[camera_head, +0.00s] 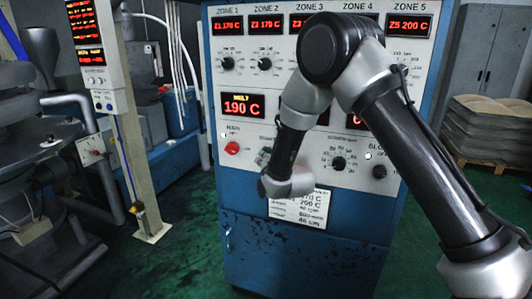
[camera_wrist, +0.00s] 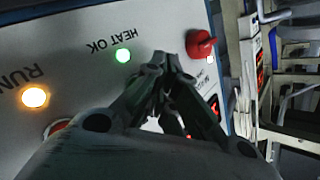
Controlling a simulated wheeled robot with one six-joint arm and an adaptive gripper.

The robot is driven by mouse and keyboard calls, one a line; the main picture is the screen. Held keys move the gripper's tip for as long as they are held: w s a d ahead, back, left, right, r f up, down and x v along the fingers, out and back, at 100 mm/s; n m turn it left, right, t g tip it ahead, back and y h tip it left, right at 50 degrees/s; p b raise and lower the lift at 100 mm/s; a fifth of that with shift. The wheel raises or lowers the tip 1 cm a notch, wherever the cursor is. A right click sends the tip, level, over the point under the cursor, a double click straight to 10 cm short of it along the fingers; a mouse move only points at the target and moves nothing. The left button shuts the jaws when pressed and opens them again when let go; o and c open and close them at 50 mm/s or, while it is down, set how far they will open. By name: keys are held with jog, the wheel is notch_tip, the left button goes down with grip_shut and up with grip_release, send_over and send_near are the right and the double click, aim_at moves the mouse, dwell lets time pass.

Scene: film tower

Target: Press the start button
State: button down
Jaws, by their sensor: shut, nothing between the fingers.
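The blue and white control cabinet (camera_head: 300,255) stands in front of me. A red button (camera_head: 232,148) is at the left of its lower panel; a red knob-like button (camera_wrist: 200,44) also shows in the wrist view. A small greenish part (camera_head: 264,156) shows just beside my arm; I cannot tell whether it is the start button. No start label is readable. My gripper (camera_wrist: 164,62) is shut and empty, its fingertips over the panel between the green HEAT OK lamp (camera_wrist: 123,55) and the red button. The fingers hide the panel behind them. In the head view my wrist hides the gripper.
An amber RUN lamp (camera_wrist: 34,97) is lit at the left of the wrist view. A red part (camera_wrist: 57,127) is half hidden behind my gripper. Black knobs (camera_head: 339,163) line the panel. A post with displays (camera_head: 125,130) stands at the left, with green floor between.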

jog(key=shift+s, duration=0.2)
jog(key=s, duration=0.1)
jog(key=s+a, duration=0.1)
jog(key=s, duration=0.2)
jog(key=shift+s+a, duration=0.35)
jog(key=shift+a, duration=0.05)
dwell(0.6)
